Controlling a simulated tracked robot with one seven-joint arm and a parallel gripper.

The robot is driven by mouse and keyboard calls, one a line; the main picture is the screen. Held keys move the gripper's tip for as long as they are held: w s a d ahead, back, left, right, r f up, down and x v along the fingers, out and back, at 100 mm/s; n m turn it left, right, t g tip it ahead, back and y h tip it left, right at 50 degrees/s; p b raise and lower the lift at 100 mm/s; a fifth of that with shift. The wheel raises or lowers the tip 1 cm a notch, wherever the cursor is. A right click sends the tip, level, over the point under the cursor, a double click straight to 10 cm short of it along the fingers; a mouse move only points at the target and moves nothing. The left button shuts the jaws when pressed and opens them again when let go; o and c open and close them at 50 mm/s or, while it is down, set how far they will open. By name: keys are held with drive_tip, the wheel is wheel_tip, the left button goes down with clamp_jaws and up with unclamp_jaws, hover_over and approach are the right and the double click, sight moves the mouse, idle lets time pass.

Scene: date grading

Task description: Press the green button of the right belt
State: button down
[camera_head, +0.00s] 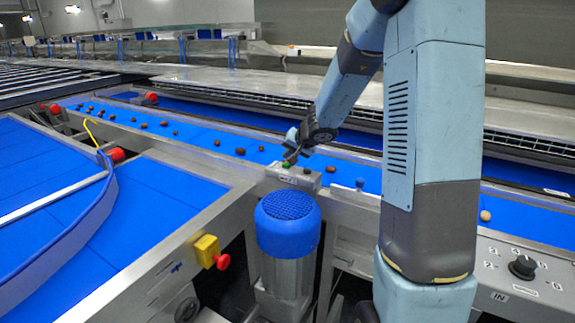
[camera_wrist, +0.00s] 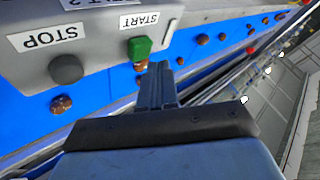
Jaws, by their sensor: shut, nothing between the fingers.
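The grey control box (camera_head: 296,178) stands beside the blue belt in the head view. Its green button (camera_head: 286,165) is at the left of the top. In the wrist view the green button (camera_wrist: 139,47) sits by the START label (camera_wrist: 138,21), and a dark round button (camera_wrist: 66,69) sits by the STOP label (camera_wrist: 46,38). A partly cut-off label ending in "2" is at the top edge. My gripper (camera_head: 290,158) is shut and empty, close by the green button. In the wrist view its fingertips (camera_wrist: 159,68) are just beside the button; I cannot tell whether they touch it.
The blue belt (camera_head: 205,131) behind the box carries several brown dates. A blue-capped motor (camera_head: 287,222) stands in front of the box. A yellow box with a red knob (camera_head: 207,250) is on the left frame. A panel with a black dial (camera_head: 522,266) is at right.

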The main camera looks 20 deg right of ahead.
sight(289, 165)
drive_tip(key=shift+f, duration=0.8)
idle(0.9)
drive_tip(key=shift+r, duration=0.9)
drive_tip(key=shift+r, duration=0.1)
drive_tip(key=shift+r, duration=2.4)
